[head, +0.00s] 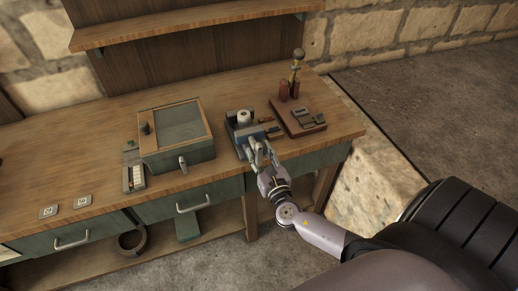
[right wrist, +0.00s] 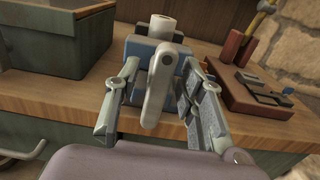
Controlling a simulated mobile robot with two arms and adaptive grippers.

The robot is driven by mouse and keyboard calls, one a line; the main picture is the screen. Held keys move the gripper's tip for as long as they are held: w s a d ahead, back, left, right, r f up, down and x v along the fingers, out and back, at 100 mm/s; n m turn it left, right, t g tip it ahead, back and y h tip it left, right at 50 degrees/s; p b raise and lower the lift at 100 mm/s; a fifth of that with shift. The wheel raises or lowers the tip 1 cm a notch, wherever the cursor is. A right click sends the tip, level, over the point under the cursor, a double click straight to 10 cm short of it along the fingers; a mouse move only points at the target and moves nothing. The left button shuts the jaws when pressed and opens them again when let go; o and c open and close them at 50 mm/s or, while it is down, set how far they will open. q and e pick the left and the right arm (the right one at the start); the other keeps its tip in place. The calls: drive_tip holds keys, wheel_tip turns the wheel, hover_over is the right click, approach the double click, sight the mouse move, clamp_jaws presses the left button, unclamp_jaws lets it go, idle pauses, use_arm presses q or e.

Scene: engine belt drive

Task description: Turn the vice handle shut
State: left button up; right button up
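The blue vice (head: 240,128) sits near the bench's front edge, with a pale cylinder (head: 243,117) at its top; it also shows in the right wrist view (right wrist: 138,48). The grey vice handle (right wrist: 156,92) hangs down from the vice's front, slightly tilted. My right gripper (head: 256,150) is at the front of the vice. In the right wrist view its fingers (right wrist: 161,78) are spread, one on each side of the handle, with visible gaps. My left gripper is not in view.
A wooden block (head: 298,122) with small metal parts and a yellow-handled tool stands right of the vice. A green box (head: 178,157) stands to its left. A drawer handle (head: 193,203) juts from the bench front. A shelf (head: 190,24) hangs above the back.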

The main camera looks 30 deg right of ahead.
drive_tip(key=shift+w, duration=0.35)
drive_tip(key=shift+c, duration=0.2)
clamp_jaws()
